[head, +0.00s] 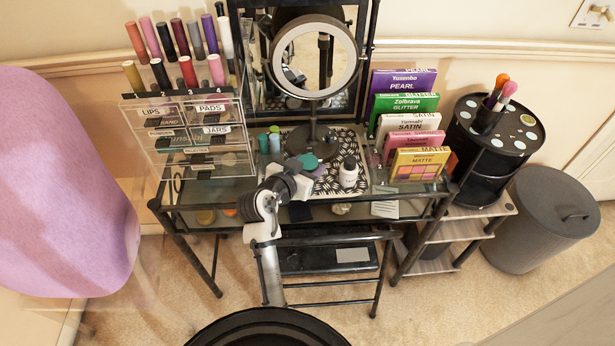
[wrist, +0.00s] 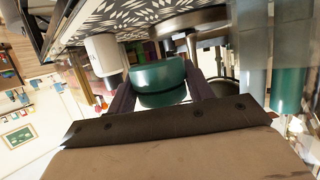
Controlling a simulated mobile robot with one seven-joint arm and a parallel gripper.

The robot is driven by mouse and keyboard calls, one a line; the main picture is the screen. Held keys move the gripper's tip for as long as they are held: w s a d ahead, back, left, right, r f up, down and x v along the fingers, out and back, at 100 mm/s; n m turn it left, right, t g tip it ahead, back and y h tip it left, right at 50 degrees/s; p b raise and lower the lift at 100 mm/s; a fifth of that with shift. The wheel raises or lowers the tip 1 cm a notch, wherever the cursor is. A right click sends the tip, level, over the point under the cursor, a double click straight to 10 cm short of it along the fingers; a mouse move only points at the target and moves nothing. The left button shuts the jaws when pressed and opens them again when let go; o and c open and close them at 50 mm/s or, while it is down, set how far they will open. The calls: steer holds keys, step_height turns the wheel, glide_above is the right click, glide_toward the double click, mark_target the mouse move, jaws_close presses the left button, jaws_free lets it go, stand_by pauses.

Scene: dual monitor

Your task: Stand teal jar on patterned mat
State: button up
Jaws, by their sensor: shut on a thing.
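The teal jar (head: 308,161) is a short round tub with a lid. In the wrist view the jar (wrist: 160,82) sits between the two dark fingers of my gripper (wrist: 162,95), which is shut on it. In the head view my gripper (head: 300,178) is over the front of the glass table, at the front left part of the patterned mat. The black-and-white patterned mat (head: 341,136) lies under the round mirror; it also shows, upside down, in the wrist view (wrist: 118,14). Whether the jar touches the mat cannot be told.
A white bottle (head: 348,173) stands on the mat, right of the jar. The ring mirror's base (head: 312,140) is just behind. Teal bottles (head: 269,142) stand left. A clear drawer organizer (head: 185,135) is further left; palette boxes (head: 419,163) stand right.

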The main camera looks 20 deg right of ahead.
steer(key=shift+f, duration=2.5)
steer(key=shift+f, duration=0.1)
steer(key=shift+f, duration=0.15)
steer(key=o, duration=1)
steer(key=shift+r, duration=0.25)
steer(key=b+v, duration=0.2)
steer(key=v, duration=1)
